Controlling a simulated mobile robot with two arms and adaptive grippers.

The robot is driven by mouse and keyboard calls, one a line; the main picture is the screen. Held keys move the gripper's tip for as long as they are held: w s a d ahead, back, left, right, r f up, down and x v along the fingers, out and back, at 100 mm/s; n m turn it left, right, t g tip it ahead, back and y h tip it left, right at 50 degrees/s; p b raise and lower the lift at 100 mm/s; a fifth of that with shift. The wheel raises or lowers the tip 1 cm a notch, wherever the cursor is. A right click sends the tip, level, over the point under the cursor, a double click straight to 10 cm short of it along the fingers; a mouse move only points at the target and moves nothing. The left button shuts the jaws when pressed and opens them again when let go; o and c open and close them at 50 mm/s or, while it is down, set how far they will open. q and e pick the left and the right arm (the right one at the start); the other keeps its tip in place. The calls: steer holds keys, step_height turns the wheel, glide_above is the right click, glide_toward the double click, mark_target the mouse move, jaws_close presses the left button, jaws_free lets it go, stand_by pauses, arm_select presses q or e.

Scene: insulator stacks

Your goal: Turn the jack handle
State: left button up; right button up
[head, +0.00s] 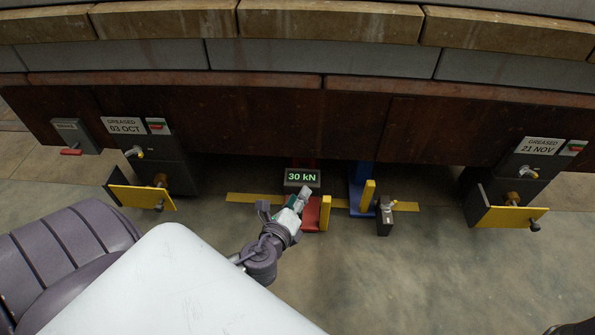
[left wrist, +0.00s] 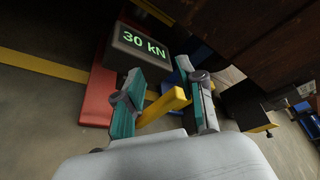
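The red jack (head: 311,216) stands on the floor under the dark beam, with a display (head: 302,177) reading 30 kN. Its yellow handle (head: 325,212) stands at the right of the red base. My left gripper (head: 300,198) is at the jack, just below the display and left of the handle in the head view. In the left wrist view, my left gripper (left wrist: 160,70) has its two fingers apart, with the yellow handle (left wrist: 166,105) showing between them. I cannot tell whether either finger touches it. The display (left wrist: 142,46) is just ahead. My right gripper is not visible.
A blue jack (head: 357,198) with a yellow handle stands to the right, beside a small dark box (head: 384,222). Yellow-plated supports stand at left (head: 142,197) and right (head: 511,217).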

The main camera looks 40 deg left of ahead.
arm_select(q)
steer(key=shift+r, duration=0.85)
